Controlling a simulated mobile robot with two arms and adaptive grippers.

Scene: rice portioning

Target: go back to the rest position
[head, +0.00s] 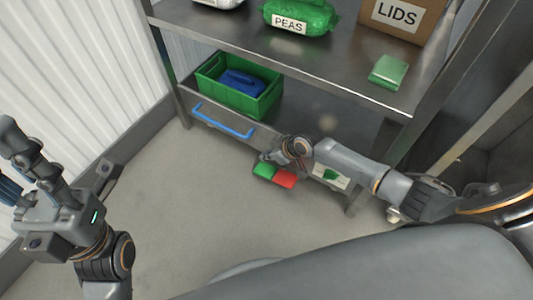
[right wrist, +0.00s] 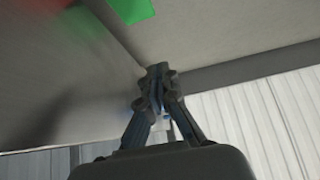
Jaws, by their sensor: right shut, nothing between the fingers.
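My right arm reaches in from the right in the head view. Its gripper (head: 272,156) is small and partly hidden by its own wrist, in front of the lower shelf's edge. In the right wrist view the right gripper (right wrist: 158,88) has its fingertips together with nothing between them. My left gripper (head: 14,170) is at the far left in the head view, over the floor by the white wall. It is partly cut off by the picture's edge, so its opening is unclear.
A steel shelf unit (head: 225,33) carries a green PEAS bag (head: 300,14), a LIDS box (head: 396,12) and a green packet (head: 388,71). Below stands a green crate (head: 240,98) holding something blue. A drawer with a blue handle (head: 222,121) and green-and-red patches (head: 285,179) are near my right gripper.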

